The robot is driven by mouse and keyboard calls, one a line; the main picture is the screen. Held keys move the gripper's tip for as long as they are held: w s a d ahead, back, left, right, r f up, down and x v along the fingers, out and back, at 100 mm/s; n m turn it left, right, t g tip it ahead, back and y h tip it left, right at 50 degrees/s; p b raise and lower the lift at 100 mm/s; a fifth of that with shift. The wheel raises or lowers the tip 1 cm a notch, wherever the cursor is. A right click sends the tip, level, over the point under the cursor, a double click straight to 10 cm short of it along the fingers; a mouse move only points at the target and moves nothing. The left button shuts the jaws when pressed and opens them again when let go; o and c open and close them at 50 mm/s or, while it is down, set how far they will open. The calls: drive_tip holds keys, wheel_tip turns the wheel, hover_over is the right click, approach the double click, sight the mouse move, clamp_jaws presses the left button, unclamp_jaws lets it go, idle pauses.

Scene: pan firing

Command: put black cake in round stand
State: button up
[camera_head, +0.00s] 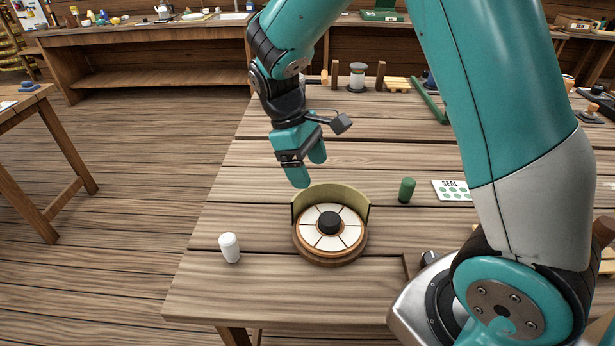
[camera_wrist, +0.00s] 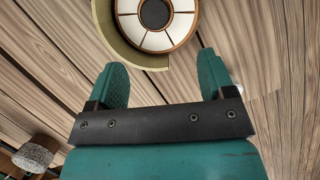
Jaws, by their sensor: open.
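The black cake (camera_head: 329,222) is a short dark cylinder standing upright at the centre of the round stand (camera_head: 330,260). The stand is wooden, with white wedge-shaped panels on top and an olive curved wall along its back. My gripper (camera_head: 309,170) is open and empty, above the table just behind and left of the stand. In the wrist view, the black cake (camera_wrist: 155,12) and the stand (camera_wrist: 187,22) are at the top edge, partly cut off, beyond my spread fingertips (camera_wrist: 161,72). Nothing is between the fingers but bare table planks and part of the olive wall.
A spool-like jar (camera_head: 357,77) and posts stand at the table's far edge. The table front left is clear.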

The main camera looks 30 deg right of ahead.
drive_tip(key=s+a+r+t+y, duration=0.1)
drive_tip(key=s+a+r+y, duration=0.1)
drive_tip(key=s, duration=0.4)
drive_tip(key=s+a+r+t+y, duration=0.1)
drive_tip(key=s+a+r+y, duration=0.1)
drive_tip(key=s+a+r, duration=0.3)
drive_tip(key=s+a+r+t+y, duration=0.1)
drive_tip(key=s+a+r+y, duration=0.1)
drive_tip(key=s+a+r, duration=0.2)
drive_tip(key=s+a, duration=0.1)
drive_tip(key=s, duration=0.2)
drive_tip(key=shift+s+a+r, duration=0.15)
drive_tip(key=shift+s, duration=0.15)
